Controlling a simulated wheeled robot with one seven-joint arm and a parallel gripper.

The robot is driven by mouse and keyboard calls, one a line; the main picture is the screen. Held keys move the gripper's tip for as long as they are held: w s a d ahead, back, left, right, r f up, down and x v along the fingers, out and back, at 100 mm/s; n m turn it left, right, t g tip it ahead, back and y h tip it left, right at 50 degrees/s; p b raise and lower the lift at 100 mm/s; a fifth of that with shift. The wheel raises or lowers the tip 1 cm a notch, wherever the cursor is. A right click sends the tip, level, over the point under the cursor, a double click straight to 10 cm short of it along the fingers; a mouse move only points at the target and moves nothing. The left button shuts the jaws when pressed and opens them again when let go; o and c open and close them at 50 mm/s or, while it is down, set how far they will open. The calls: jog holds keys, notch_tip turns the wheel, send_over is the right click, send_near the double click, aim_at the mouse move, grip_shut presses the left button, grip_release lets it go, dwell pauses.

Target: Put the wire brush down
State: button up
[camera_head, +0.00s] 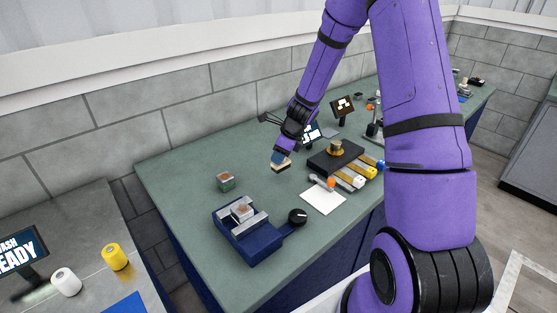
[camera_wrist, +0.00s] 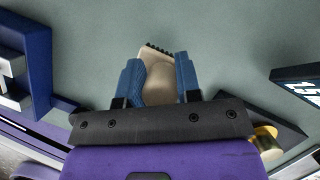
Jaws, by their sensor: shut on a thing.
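The wire brush (camera_wrist: 158,78) has a pale tan body with a row of dark bristles at its far edge. It shows in the wrist view between the two blue fingers of my gripper (camera_wrist: 159,82), which is shut on it. In the head view my gripper (camera_head: 281,160) is over the green bench (camera_head: 185,160), with the pale brush (camera_head: 283,168) at its tip. The gap between the brush and the bench top is hard to judge. Part of the brush is hidden by my fingers and wrist.
A white sheet (camera_head: 323,202) with an orange-ended tool and a black tray (camera_head: 335,156) lie to the right. Bench behind the box is clear.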

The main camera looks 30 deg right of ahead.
jog(key=shift+w+d+f, duration=0.1)
jog(key=shift+w+d, duration=0.15)
jog(key=shift+w, duration=0.3)
jog(key=shift+w+d+f, duration=0.1)
jog(key=shift+w+d, duration=0.1)
jog(key=shift+w, duration=0.35)
jog(key=shift+f, duration=1.65)
jog(key=o, duration=0.9)
jog(key=shift+f, duration=0.1)
